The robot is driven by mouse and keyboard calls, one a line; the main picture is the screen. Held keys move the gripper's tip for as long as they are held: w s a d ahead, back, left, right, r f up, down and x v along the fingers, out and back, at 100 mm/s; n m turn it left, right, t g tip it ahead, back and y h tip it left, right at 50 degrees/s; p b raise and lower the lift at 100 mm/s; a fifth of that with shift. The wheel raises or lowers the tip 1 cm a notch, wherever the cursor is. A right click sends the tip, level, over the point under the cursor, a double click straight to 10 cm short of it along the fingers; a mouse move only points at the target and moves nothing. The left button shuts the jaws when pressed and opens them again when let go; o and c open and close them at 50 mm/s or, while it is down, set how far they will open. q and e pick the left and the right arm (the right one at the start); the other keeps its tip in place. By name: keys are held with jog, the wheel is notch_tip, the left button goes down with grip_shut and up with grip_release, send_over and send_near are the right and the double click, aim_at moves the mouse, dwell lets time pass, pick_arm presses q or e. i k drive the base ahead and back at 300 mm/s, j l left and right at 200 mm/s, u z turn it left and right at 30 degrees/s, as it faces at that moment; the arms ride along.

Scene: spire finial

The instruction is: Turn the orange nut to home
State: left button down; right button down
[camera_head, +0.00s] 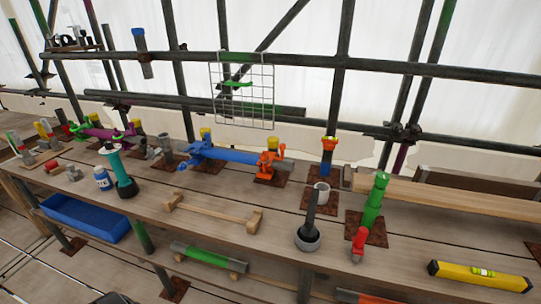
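An orange fitting (268,163) with knob-like parts stands on a rust-brown plate (277,180) near the middle of the plank table, at the right end of a blue tube (234,155). A small orange and yellow cap (329,142) tops a blue post (327,161) to its right. The frame is too small to tell which orange part is the nut or how it is turned. Neither my left nor my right gripper shows in the head view.
A dark rod (309,212) stands in a round grey base, with a green post (374,205) and red piece (359,241) to its right. A yellow level (478,275) lies front right. A wooden rack (212,211) is in front. Scaffold tubes (270,61) cross behind.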

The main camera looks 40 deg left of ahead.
aim_at(263, 159)
jog(key=j+u, duration=0.15)
jog(key=j, duration=2.25)
jog(key=k+z, duration=0.3)
jog(key=z, duration=0.2)
